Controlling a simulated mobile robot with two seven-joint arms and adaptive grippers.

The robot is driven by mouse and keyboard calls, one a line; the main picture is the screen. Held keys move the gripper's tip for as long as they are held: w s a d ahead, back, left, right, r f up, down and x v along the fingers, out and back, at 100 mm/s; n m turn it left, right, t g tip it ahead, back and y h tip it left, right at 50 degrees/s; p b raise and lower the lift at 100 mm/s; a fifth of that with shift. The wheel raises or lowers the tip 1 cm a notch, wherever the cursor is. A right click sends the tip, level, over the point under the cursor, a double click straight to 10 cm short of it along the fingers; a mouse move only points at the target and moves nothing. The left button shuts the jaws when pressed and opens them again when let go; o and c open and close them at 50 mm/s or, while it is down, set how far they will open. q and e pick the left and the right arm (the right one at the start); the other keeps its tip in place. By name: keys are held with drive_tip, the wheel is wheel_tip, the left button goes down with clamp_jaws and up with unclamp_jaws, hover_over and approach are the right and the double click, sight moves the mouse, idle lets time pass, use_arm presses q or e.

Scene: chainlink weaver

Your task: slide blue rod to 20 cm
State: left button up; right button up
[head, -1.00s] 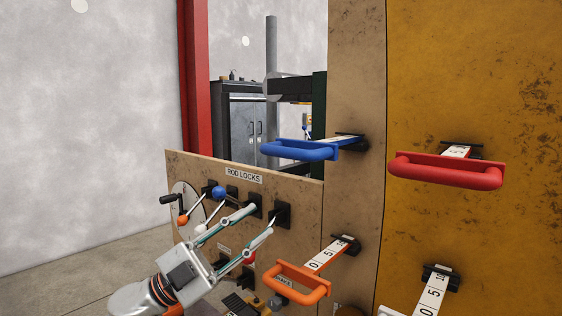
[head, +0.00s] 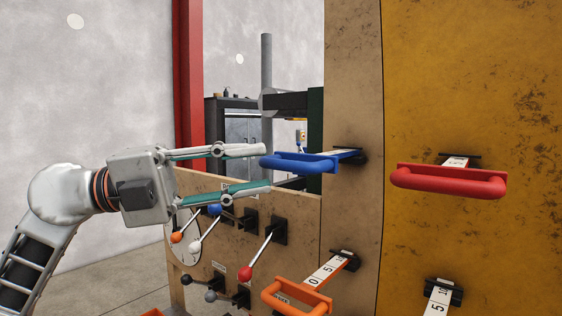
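The blue rod's loop handle (head: 305,164) sticks out from the brown panel. A short white scale strip (head: 345,154) joins it to a black bracket. Its marks are not readable. My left gripper (head: 268,168) reaches in from the left with fingers wide open. In the head view one fingertip is just above the handle's left end and the other below it. Nothing is held, and contact is not clear. My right gripper is not in view.
A red handle (head: 450,180) is at the right on the yellow panel. An orange handle (head: 296,297) with a scale is below the blue one. Several ball-tipped levers, including a red one (head: 245,272), stick out of the lower board under my gripper.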

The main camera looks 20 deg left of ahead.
sight(274, 166)
use_arm(q)
drive_tip(key=shift+p+x, duration=0.35)
drive_tip(key=shift+x, duration=2.1)
clamp_jaws()
